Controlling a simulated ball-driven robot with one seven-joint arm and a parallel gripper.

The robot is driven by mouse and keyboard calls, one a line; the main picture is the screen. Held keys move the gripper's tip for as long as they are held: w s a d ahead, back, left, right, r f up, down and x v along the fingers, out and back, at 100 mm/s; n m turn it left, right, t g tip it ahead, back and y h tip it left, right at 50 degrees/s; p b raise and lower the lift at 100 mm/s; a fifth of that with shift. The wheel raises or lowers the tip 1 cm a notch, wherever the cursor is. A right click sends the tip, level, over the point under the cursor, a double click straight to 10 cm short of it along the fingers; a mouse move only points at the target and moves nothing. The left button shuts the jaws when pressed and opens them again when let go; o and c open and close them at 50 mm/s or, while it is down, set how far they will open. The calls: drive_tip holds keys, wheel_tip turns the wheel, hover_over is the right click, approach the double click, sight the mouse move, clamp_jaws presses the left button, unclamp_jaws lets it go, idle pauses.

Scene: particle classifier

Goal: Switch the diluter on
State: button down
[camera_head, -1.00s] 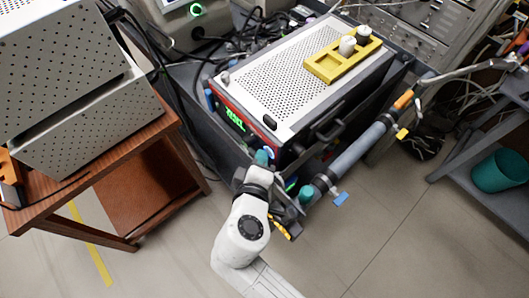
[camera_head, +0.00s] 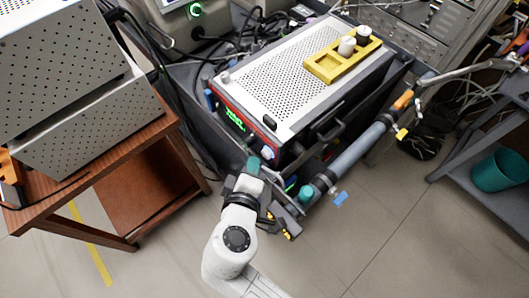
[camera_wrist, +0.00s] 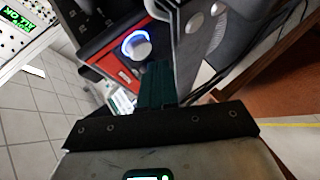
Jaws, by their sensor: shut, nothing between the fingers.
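The diluter appears to be the box with a white perforated top (camera_head: 265,85), a red-edged front panel and a green display (camera_head: 234,119). A pale round knob (camera_head: 266,153) sits at the panel's lower right end. In the wrist view, a white knob (camera_wrist: 139,48) with a lit blue ring sits on a red and black panel (camera_wrist: 112,55). My gripper (camera_head: 253,164) has teal fingers and is shut and empty. It is just left of and below the knob in the head view, apparently apart from it. The wrist view shows the fingertips (camera_wrist: 157,68) below the knob.
A wooden table (camera_head: 110,165) with a perforated metal case is at left. A grey tube (camera_head: 350,155) runs along the cart at right. A teal bin (camera_head: 497,171) is far right. Floor is clear in front.

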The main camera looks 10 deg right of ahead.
drive_tip(key=shift+s+a, duration=0.7)
drive_tip(key=shift+a, duration=0.35)
drive_tip(key=shift+s+a, duration=0.7)
drive_tip(key=shift+a, duration=0.3)
